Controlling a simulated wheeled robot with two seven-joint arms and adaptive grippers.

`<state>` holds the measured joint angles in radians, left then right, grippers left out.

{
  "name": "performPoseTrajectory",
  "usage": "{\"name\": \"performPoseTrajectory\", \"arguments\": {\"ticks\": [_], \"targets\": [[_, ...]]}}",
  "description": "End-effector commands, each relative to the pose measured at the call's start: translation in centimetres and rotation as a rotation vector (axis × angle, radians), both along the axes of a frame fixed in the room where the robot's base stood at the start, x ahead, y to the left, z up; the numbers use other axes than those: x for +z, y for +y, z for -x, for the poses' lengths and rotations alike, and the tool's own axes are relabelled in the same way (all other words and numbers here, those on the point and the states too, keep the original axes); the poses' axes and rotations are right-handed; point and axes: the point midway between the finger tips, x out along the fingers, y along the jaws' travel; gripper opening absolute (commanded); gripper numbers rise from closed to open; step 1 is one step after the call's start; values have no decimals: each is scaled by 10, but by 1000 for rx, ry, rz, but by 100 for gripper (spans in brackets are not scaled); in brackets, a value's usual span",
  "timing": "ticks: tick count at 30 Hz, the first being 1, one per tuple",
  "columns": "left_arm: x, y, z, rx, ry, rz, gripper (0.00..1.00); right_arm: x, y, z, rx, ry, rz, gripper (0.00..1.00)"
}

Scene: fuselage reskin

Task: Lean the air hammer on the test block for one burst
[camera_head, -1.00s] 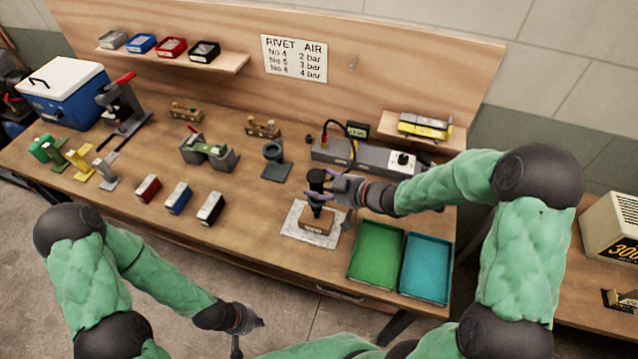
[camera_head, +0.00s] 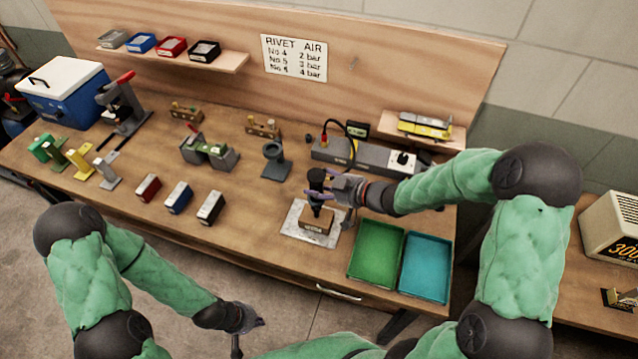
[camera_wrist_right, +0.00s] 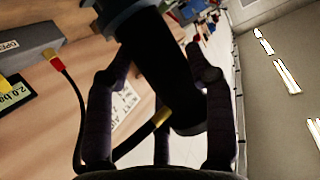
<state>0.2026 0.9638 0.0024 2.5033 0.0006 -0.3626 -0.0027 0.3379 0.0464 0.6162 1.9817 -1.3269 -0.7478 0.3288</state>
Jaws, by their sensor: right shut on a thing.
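The air hammer (camera_head: 316,181) is black and stands roughly upright, with its lower end at the brown test block (camera_head: 316,221); I cannot tell whether they touch. The test block sits on a pale metal plate (camera_head: 295,229) near the bench's front edge. My right gripper (camera_head: 338,189) reaches in from the right and is shut on the air hammer. In the right wrist view the black hammer body (camera_wrist_right: 165,75) lies between the dark fingers. My left gripper (camera_head: 245,320) hangs in front of the bench, low in the view; its fingers are too small to judge.
A green tray (camera_head: 377,252) and a teal tray (camera_head: 426,266) stand right of the block. A grey supply unit (camera_head: 365,156) with a hose and dial is behind. A grey stand (camera_head: 276,162) is left of it. Red, blue and black boxes stand further left.

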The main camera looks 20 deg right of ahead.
Motion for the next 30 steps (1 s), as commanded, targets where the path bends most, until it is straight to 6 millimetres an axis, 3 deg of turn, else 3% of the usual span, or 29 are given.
{"name": "performPoseTrajectory", "arguments": {"ticks": [23, 30], "targets": [[2, 0, 0, 0, 0, 0, 0, -2, 0, 1, 0, 5, 0, 15], [15, 0, 0, 0, 0, 0, 0, 9, 0, 1, 1, 5, 0, 15]]}}
